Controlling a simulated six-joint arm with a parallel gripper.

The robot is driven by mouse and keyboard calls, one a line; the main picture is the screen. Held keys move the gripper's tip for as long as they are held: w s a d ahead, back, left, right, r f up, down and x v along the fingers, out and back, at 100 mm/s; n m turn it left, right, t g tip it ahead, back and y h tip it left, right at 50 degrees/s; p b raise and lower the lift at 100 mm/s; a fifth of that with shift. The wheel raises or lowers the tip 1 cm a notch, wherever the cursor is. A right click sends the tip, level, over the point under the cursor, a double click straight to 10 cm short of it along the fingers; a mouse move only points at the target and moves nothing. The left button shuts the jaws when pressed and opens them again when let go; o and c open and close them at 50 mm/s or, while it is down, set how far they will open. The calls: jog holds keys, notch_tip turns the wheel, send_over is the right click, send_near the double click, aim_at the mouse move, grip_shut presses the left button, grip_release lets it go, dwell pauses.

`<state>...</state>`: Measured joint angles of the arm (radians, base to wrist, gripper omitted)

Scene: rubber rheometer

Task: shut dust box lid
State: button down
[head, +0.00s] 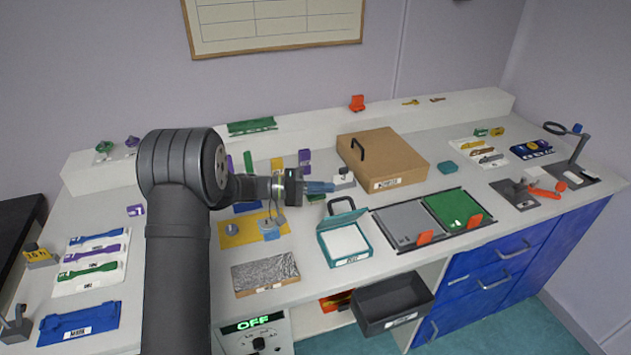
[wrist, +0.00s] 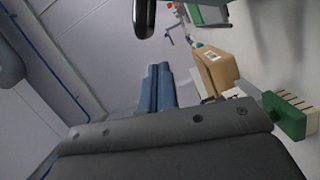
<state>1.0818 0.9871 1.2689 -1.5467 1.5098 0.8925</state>
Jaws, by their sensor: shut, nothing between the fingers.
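The dust box appears to be the small teal open-topped box (head: 345,258) near the middle of the bench, with a pale inside and a small label on its front. Its teal lid (head: 345,217) stands raised at the back edge, tilted open, with a black loop handle. My gripper (head: 331,187) is behind and slightly left of the lid, above the bench, its blue fingers shut and empty, pointing right. The shut blue fingers also show in the wrist view (wrist: 158,82). I cannot tell from these frames whether the fingertips touch the lid's handle.
A brown cardboard box (head: 392,160) with a black handle stands behind and right. Grey and green plates (head: 453,209) lie in a dark tray (head: 378,226) right of the dust box. A foil-covered block (head: 265,273) lies to its left.

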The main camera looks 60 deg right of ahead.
aim_at(337, 216)
jog(key=shift+s+a+f, duration=0.1)
jog(key=shift+s+a, duration=0.15)
jog(key=shift+a, duration=0.05)
jog(key=shift+s, duration=0.1)
jog(key=s+a+m, duration=0.2)
jog(key=m, duration=0.1)
jog(key=shift+s+a+r+t, duration=0.1)
jog(key=shift+a+r+t, duration=0.05)
jog(key=shift+r+t, duration=0.25)
jog(key=s+a+m+t, duration=0.1)
jog(key=m, duration=0.1)
jog(key=s+a+f+m, duration=0.1)
jog(key=s+a+m, duration=0.1)
jog(key=shift+s+a+f+t, duration=0.1)
jog(key=shift+s+a+t, duration=0.2)
jog(key=shift+t, duration=0.1)
jog(key=shift+s+a+f+m+h, duration=0.2)
jog(key=shift+a+f+m+h, duration=0.05)
jog(key=shift+m+h, duration=0.05)
jog(key=shift+s+a+f, duration=0.95)
jog(key=shift+s+f, duration=0.05)
jog(key=shift+f, duration=0.15)
